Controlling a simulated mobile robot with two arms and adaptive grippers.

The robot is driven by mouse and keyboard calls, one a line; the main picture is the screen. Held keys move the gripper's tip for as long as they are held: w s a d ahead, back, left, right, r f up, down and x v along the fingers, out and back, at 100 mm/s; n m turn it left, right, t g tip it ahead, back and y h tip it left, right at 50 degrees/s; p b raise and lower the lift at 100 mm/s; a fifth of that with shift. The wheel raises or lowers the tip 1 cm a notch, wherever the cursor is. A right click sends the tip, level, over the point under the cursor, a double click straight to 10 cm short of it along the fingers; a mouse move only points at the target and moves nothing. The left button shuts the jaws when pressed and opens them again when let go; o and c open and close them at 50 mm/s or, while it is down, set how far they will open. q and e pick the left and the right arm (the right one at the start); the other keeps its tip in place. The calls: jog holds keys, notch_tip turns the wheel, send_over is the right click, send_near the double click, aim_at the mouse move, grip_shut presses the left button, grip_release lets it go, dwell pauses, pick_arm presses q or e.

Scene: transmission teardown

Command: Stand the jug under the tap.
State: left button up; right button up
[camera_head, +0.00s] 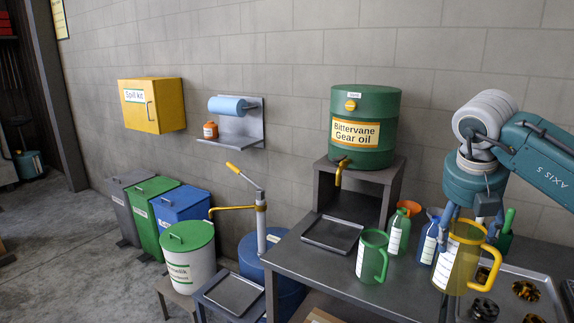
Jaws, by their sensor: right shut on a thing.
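My right gripper (470,222) points down at the right and is shut on the rim area of a see-through yellow jug (458,262) with a yellow handle; the fingertips are partly hidden. The jug is upright, to the right of the tap and apart from it. I cannot tell whether its base touches the bench. A green jug (373,257) with a white label stands on the bench, left of it. My left gripper is out of view.
The bench (315,272) carries a shallow black tray (332,234) below the tap. A metal tray (545,300) with gears lies at the right.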

aim_at(442, 273)
jog(key=s+a+f+n+y, duration=0.1)
jog(key=f+n, duration=0.1)
jog(key=n, duration=0.1)
jog(key=s+a+f+n+y, duration=0.1)
jog(key=s+a+f+n, duration=0.1)
jog(key=n, duration=0.2)
jog(key=s+a+f+n+t+y, duration=0.1)
jog(key=a+f+n+y, duration=0.1)
jog(key=n, duration=0.2)
jog(key=shift+s+a+f, duration=0.15)
jog(key=shift+s+f, duration=0.05)
jog(key=shift+f, duration=0.1)
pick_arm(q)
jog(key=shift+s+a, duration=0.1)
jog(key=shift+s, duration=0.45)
pick_arm(e)
jog(key=s+a+f+n+g, duration=0.3)
jog(key=s+n, duration=0.3)
jog(key=n, duration=0.5)
jog(key=s+a+f+n+g, duration=0.2)
jog(key=s+a+f+n, duration=0.2)
jog(key=n, duration=0.7)
jog(key=s+a+f+n+g+h, duration=0.1)
jog(key=s+a+f+n+g, duration=0.2)
jog(key=s+n, duration=0.5)
jog(key=a+f+n, duration=0.1)
jog(key=n, duration=0.2)
jog(key=shift+s+a+f+g, duration=0.2)
jog(key=shift+s+g, duration=0.1)
jog(key=shift+s, duration=0.05)
